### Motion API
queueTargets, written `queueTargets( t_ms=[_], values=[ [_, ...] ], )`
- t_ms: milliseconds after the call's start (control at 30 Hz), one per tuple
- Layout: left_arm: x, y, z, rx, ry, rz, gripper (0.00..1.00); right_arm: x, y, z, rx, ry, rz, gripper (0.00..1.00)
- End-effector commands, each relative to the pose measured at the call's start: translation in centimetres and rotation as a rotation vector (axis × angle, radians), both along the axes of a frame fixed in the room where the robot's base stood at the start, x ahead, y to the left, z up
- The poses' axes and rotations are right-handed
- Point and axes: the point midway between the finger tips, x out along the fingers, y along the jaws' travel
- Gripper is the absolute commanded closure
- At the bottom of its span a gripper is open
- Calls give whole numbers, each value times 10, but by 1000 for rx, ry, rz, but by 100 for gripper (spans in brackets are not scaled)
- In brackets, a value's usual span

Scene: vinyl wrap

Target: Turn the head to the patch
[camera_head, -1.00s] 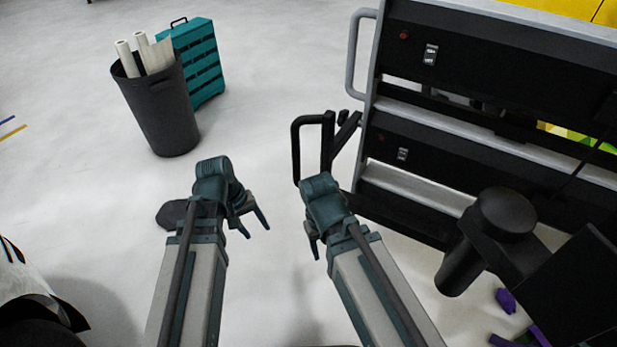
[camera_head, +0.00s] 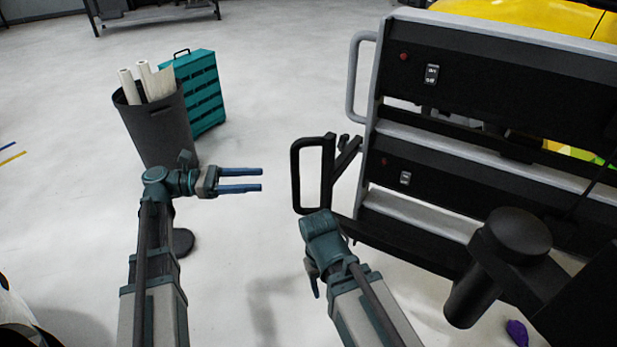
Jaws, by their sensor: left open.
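No patch can be made out in the head view. My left gripper (camera_head: 261,180) points to the right over the bare floor, with its two blue fingers apart and nothing between them. My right gripper (camera_head: 316,287) hangs lower, right of centre, pointing down. Its fingers are mostly hidden behind its own wrist, so whether it is open or shut does not show.
A black bin (camera_head: 160,128) with white rolls (camera_head: 150,82) stands behind my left arm, beside a teal case (camera_head: 205,95). A black and grey cart (camera_head: 470,110) with a handle fills the right. A yellow surface (camera_head: 530,18) shows behind it. Bare floor (camera_head: 265,90) lies in the middle.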

Motion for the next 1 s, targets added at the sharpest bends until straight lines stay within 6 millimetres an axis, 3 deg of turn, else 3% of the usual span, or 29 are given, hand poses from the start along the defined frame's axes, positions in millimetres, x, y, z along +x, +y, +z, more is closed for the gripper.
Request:
queueTargets(
  t_ms=[167, 700, 1000],
  values=[
    [-1, -18, 0, 2, -2, -3, 43, 0, 0, 0, 0, 0, 0, 43],
    [3, -117, -1, 3, -3, -3, 43, 0, 0, 0, 0, 0, 0, 43],
    [4, -137, -1, 3, -3, 0, 43, 0, 0, 0, 0, 0, 0, 43]
  ],
)
